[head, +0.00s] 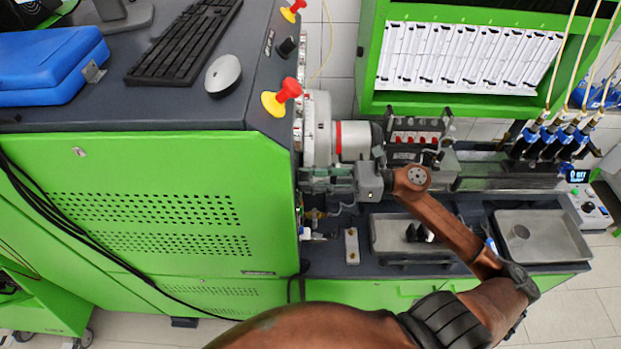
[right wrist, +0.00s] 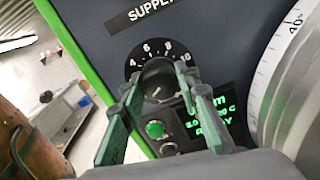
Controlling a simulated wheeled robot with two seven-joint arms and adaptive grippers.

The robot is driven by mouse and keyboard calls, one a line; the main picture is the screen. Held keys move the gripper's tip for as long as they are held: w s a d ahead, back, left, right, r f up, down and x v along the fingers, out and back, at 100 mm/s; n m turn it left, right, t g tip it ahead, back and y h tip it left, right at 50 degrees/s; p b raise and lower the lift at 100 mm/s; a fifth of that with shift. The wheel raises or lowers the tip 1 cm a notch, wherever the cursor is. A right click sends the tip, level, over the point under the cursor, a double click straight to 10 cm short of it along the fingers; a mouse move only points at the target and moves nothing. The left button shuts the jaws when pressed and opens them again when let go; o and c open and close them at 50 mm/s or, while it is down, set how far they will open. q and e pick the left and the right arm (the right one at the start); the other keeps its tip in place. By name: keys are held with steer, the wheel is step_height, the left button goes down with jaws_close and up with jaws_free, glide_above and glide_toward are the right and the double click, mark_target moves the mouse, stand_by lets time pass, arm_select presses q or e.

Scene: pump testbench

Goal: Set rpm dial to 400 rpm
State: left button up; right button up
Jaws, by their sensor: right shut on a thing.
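The dial (right wrist: 157,86) is a black round knob on a dark panel, with a white scale showing 4, 6, 8 and 10 around its top. My right gripper (right wrist: 158,80) is shut on the knob, with one green finger at each side of it. A small display (right wrist: 212,118) with green text sits right of the knob; "READY" is legible, but the right finger hides part of the reading. In the head view, my right arm reaches left to the machine beside the green cabinet; the dial and fingertips cannot be made out there. My left gripper is not in view.
A lit green button (right wrist: 155,129) sits just below the knob. A large grey graduated wheel (right wrist: 290,85) is close at the right. The green cabinet (head: 150,200) carries a keyboard (head: 185,42), a mouse (head: 223,74) and red knobs. Metal trays (head: 543,236) lie on the bench.

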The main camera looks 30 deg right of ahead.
steer(key=shift+m, duration=0.4)
steer(key=shift+w+f+m+p, duration=0.1)
steer(key=shift+m+p, duration=4.3)
steer(key=shift+m, duration=2.9)
steer(key=o, duration=1.2)
steer(key=shift+c, duration=0.2)
